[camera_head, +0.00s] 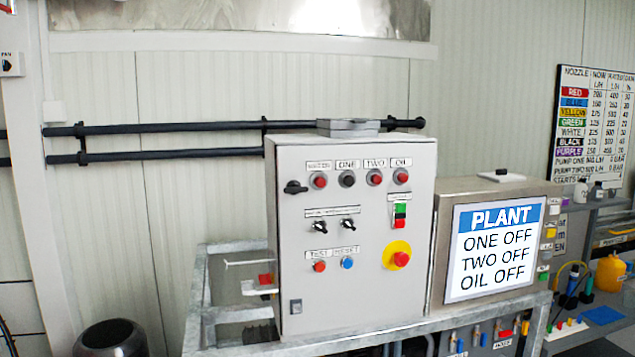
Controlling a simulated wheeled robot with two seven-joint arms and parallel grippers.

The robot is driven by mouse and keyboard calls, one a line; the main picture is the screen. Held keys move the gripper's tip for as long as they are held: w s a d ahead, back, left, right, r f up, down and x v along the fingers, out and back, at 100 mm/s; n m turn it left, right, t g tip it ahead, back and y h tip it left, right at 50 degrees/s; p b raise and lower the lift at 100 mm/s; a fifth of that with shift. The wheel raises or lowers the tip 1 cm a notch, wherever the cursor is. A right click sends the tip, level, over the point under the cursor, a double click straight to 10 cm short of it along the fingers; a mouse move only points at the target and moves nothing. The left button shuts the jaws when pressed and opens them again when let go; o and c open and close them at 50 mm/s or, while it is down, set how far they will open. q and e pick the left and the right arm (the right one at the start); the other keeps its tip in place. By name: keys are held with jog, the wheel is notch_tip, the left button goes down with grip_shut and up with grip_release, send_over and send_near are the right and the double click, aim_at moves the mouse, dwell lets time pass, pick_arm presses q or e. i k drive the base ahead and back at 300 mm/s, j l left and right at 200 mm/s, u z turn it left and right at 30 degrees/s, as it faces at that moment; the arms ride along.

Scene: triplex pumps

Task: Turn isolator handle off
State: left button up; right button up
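A grey control cabinet (350,270) stands in the middle on a metal frame. A black rotary handle (295,187) sits at the upper left of its front face, its grip lying roughly level. I cannot read any marking that shows its position. A red part (265,280) shows low beside the cabinet's left side; I cannot tell whether it is a handle. Neither of my grippers is in view, and nothing touches the cabinet.
The cabinet also carries lamps, two small black switches (348,226) and a red button on yellow (397,257). A screen (495,245) to its right reads PLANT, ONE OFF, TWO OFF, OIL OFF. A dark bin (114,340) stands at the lower left. Black pipes (170,129) run behind.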

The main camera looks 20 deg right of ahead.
aim_at(264, 279)
jog(key=l+z, duration=0.1)
jog(key=z, duration=0.85)
jog(key=l+z, duration=0.15)
jog(key=z, duration=0.35)
jog(key=i+z, duration=0.1)
jog(key=z, duration=0.85)
jog(key=i+l+z, duration=0.1)
jog(key=z, duration=0.4)
jog(key=i+z, duration=0.35)
jog(key=i+j+z, duration=0.15)
jog(key=i+z, duration=0.25)
jog(key=i+j+z, duration=0.35)
jog(key=i, duration=0.2)
jog(key=k+u, duration=0.1)
jog(key=u, duration=1.35)
jog(key=k+j+u, duration=0.2)
jog(key=u, duration=0.25)
jog(key=k+j+u, duration=0.2)
jog(key=u, duration=0.3)
jog(key=k+j+u, duration=0.1)
jog(key=j+u, duration=0.35)
jog(key=k+j+u, duration=0.1)
jog(key=j+u, duration=0.15)
jog(key=u, duration=0.25)
jog(key=j+u, duration=0.15)
jog(key=j, duration=1.4)
